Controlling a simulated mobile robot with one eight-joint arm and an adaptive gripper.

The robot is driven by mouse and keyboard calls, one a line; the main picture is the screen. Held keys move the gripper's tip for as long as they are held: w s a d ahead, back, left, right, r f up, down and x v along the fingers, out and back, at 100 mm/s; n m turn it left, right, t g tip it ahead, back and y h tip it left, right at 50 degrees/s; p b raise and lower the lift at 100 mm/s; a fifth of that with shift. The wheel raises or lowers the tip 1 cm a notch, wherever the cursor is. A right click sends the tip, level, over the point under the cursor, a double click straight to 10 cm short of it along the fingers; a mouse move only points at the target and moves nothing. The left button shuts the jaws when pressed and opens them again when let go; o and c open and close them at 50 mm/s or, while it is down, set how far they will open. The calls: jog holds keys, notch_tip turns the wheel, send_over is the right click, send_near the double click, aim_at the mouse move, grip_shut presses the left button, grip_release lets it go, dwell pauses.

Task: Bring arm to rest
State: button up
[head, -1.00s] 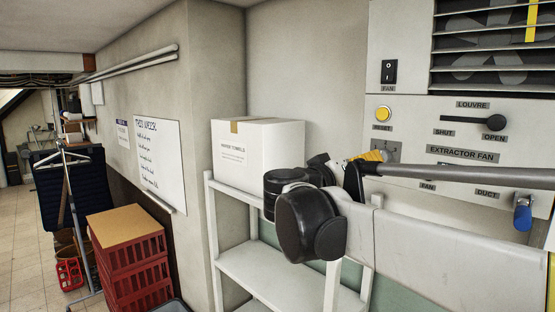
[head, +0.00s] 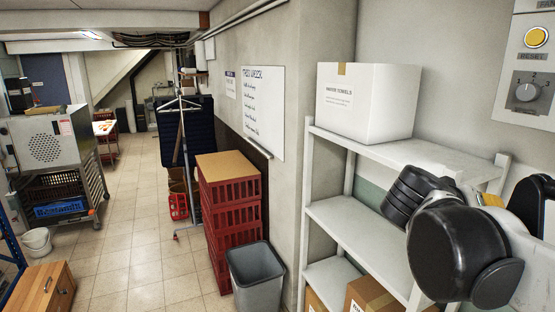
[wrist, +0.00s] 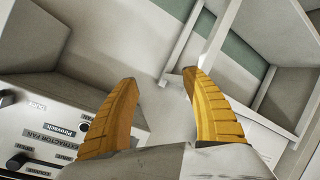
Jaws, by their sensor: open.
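My gripper (wrist: 160,98) shows in the wrist view as two yellow ribbed fingers set well apart, with nothing between them. Beyond the fingers are a plain wall and the white shelf frame. In the head view, my black and white arm links are at the lower right, in front of the white shelf unit (head: 345,213). The fingertips are hidden in the head view.
The extractor fan panel (wrist: 50,140) is close at the lower left of the wrist view. A white carton (head: 366,103) stands on the top shelf. Red crates (head: 232,215) and a grey bin (head: 256,275) stand left of the shelves. The tiled floor (head: 130,230) is open further left.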

jog(key=s+a+f+n+y+b, duration=0.1)
jog(key=s+a+f+y+b, duration=0.2)
jog(key=f, duration=1.2)
jog(key=s+a+f+n+y+b, duration=0.2)
jog(key=s+a+f+y+b, duration=0.2)
jog(key=a+f+b, duration=0.6)
jog(key=s+a+f+n+y+b, duration=0.1)
jog(key=s+a+f+y+b, duration=0.2)
jog(key=f, duration=1.7)
jog(key=a+y+b, duration=0.1)
jog(key=a+b, duration=0.3)
jog(key=b, duration=0.2)
jog(key=shift+s+a+f+n+t+y+b, duration=0.2)
jog(key=shift+n+t+y+b, duration=0.1)
jog(key=shift+t+y+b, duration=0.1)
